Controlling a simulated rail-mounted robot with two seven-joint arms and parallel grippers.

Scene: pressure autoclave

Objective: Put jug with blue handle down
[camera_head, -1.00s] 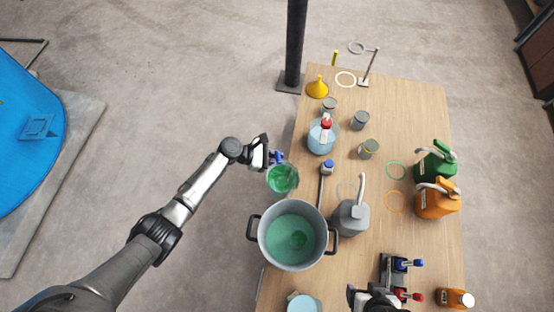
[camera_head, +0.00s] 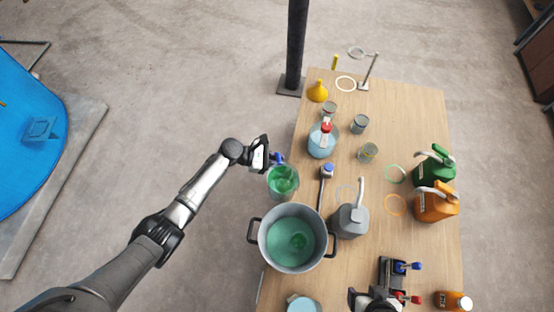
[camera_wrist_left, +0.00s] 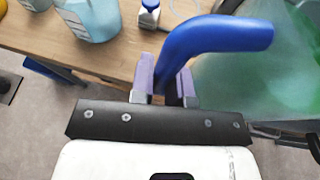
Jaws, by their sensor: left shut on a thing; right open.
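The jug with the blue handle (camera_head: 283,180) is a clear vessel with green liquid in it. It is held just beyond the table's left edge, above the large pot in the picture. My left gripper (camera_head: 270,160) is shut on its blue handle. In the left wrist view the blue handle (camera_wrist_left: 215,36) stands between the two fingers, and the jug's clear wall with green shows at the right. My right gripper (camera_head: 372,298) is at the bottom edge near the small stand with blue and red knobs. Its fingertips are hard to make out.
The wooden table (camera_head: 410,120) has free room at its back right. The grey pot (camera_head: 290,238) with green liquid overhangs the left edge. A grey canister (camera_head: 350,220), a blue bottle with red cap (camera_head: 322,140), and green (camera_head: 434,166) and orange (camera_head: 436,202) canisters stand around.

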